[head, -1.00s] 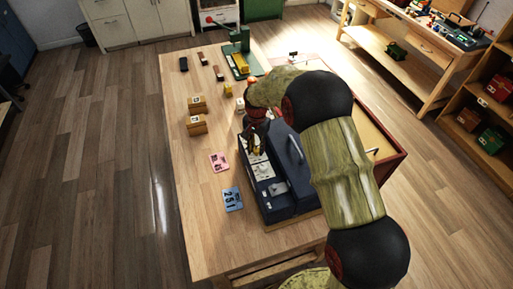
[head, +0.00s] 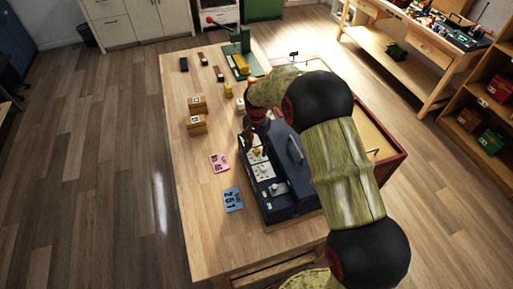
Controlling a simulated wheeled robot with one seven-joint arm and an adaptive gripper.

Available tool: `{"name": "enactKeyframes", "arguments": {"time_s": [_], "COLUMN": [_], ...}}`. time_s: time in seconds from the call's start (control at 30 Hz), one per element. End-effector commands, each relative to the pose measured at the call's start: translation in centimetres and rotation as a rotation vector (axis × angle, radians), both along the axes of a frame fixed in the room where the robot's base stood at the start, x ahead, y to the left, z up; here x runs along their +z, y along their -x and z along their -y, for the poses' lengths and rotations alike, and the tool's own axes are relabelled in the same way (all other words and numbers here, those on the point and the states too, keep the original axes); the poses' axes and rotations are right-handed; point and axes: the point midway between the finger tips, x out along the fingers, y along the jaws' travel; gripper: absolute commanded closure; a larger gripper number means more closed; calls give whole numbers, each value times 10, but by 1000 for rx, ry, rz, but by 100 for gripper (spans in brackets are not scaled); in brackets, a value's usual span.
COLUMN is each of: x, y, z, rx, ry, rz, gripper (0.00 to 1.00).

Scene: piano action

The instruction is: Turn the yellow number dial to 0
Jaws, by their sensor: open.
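The dark blue box (head: 300,190) stands on the wooden table, with a column of white plates on its left side. The small yellow dial (head: 257,152) sits on one of the upper plates. The number it points to is too small to read. My gripper (head: 256,143) is open, just above and behind the yellow dial in the picture, and seems apart from it. My arm hides the back of the box and part of the gripper.
A pink card (head: 219,163) and a blue card (head: 232,199) marked 251 lie left of the box. A red-rimmed tray (head: 392,165) is at right.

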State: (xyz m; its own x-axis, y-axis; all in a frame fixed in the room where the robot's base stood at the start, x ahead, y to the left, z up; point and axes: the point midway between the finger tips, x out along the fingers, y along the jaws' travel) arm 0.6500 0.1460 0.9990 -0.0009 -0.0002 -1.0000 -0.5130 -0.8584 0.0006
Motion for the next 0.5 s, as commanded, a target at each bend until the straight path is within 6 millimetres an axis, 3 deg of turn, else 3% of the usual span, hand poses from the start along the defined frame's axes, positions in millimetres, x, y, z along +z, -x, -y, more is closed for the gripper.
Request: {"name": "enactKeyframes", "arguments": {"time_s": [0.17, 0.5], "x": [20, 87], "y": [-1, -2], "z": [0, 0], "rx": [0, 0], "ry": [-1, -1], "rz": [4, 4], "gripper": [57, 57]}}
